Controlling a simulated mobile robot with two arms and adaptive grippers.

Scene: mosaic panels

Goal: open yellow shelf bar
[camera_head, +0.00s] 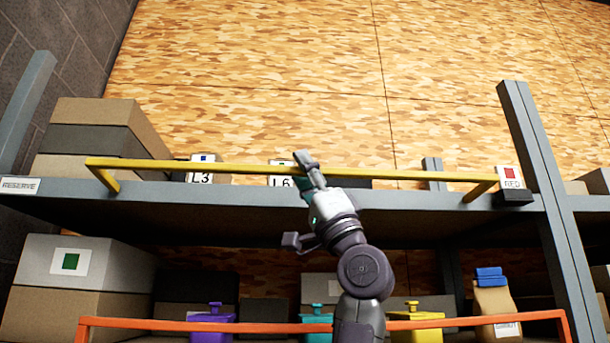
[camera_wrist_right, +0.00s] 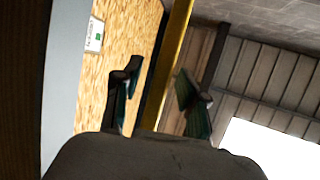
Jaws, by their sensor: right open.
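The yellow shelf bar (camera_head: 235,168) runs across the front of the upper shelf, with a bent end at each side. My right gripper (camera_head: 306,168) is at the middle of the bar, reaching up from below. In the right wrist view the bar (camera_wrist_right: 166,62) passes between the two spread fingers of the gripper (camera_wrist_right: 158,88). The fingers look apart from each other and are not closed on the bar. Contact with the bar cannot be told. My left gripper is in neither view.
An orange bar (camera_head: 255,328) crosses the lower shelf, with purple (camera_head: 211,330) and yellow (camera_head: 416,330) containers behind it. Cardboard boxes (camera_head: 98,140) sit at the left of the upper shelf (camera_head: 150,207). Grey posts (camera_head: 540,170) stand at the sides.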

